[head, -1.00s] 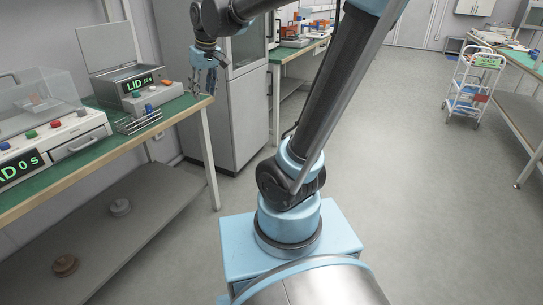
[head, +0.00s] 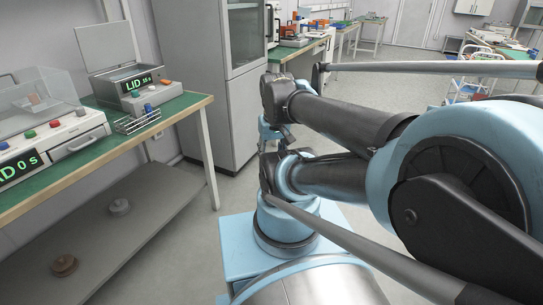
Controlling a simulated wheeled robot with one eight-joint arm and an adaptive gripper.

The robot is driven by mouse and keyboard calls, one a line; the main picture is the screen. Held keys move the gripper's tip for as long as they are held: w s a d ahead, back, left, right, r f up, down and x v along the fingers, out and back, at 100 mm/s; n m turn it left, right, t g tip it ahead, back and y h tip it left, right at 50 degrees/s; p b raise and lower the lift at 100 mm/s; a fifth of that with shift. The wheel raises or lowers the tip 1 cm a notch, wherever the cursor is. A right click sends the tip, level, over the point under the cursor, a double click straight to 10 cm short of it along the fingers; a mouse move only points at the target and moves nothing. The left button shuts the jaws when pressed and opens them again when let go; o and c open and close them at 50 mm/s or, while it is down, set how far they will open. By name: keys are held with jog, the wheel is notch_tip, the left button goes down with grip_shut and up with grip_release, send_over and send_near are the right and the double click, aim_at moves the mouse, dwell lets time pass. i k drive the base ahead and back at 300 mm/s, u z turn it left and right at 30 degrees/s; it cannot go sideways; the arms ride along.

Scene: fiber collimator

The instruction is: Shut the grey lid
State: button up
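The grey lid (head: 108,48) stands raised, tilted up at the back of a grey box-shaped device (head: 135,92) on the green-topped bench at left. The device has a lit green display reading LID with a seconds count, and an open top. My gripper (head: 287,138) seems to be at the folded end of my arm, near the middle of the view, well to the right of the device and apart from the lid. My own arm links partly hide it, and its fingers are too small and dark to read.
A second device (head: 50,140) with a clear cover stands nearer on the bench (head: 120,150). A wire rack (head: 138,121) sits at the bench's front edge. A tall grey cabinet (head: 215,90) stands just beyond the bench. Open floor lies between bench and my base.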

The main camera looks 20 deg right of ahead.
aim_at(104, 46)
jog(key=k, duration=0.5)
jog(key=u, duration=0.55)
jog(key=i, duration=1.65)
jog(key=z, duration=0.55)
